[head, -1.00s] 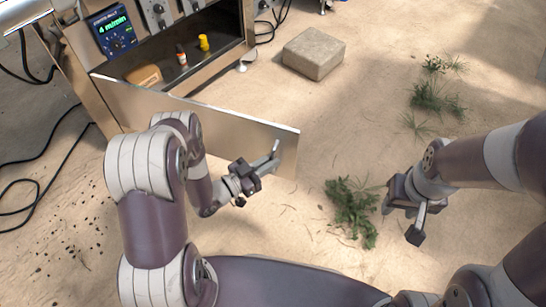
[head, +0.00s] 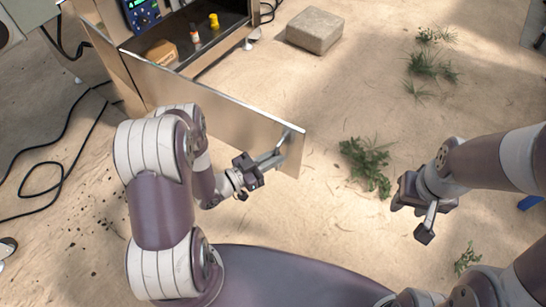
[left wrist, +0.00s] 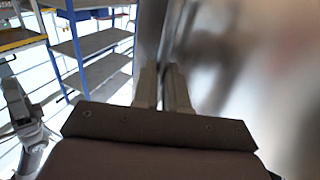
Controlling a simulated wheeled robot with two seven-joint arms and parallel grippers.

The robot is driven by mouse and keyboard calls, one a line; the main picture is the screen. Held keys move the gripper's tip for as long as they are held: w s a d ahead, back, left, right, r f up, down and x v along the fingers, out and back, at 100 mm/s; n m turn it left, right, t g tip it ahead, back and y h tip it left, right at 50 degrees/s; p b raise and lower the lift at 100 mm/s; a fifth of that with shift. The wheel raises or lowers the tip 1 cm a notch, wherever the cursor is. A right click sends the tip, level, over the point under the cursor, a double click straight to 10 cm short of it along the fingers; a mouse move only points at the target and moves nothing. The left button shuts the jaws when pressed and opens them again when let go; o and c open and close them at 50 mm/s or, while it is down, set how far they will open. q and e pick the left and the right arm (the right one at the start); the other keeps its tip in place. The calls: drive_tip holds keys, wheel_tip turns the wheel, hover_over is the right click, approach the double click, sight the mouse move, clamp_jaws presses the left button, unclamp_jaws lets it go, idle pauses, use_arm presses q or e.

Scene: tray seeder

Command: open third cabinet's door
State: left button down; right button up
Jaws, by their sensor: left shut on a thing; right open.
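The metal cabinet door (head: 215,112) stands swung wide open, with its free end toward the middle of the head view. The cabinet (head: 232,48) behind it is open and shows its dark inside. My left gripper (head: 280,150) is shut at the door's free end, on the handle (head: 291,134). In the left wrist view the fingers (left wrist: 163,85) close against a blurred metal surface, and the handle itself is hard to make out. My right gripper (head: 428,215) is open and empty above the sand, to the right of the door and apart from it.
Inside the cabinet are a brown block (head: 162,53), a small white and orange bottle (head: 195,35) and a yellow item (head: 214,20). A stone block (head: 314,30) and weeds (head: 367,165) are on the sand. Black cables (head: 65,165) lie at left. Shelves (left wrist: 95,50) show in the left wrist view.

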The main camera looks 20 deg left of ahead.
use_arm(q)
drive_tip(key=shift+w+a, duration=0.1)
drive_tip(key=c, duration=1.2)
unclamp_jaws()
drive_tip(key=shift+o, duration=0.2)
drive_tip(key=p+v, duration=0.4)
drive_tip(key=v, duration=0.8)
drive_tip(key=shift+s+a, duration=0.2)
drive_tip(key=shift+s, duration=0.15)
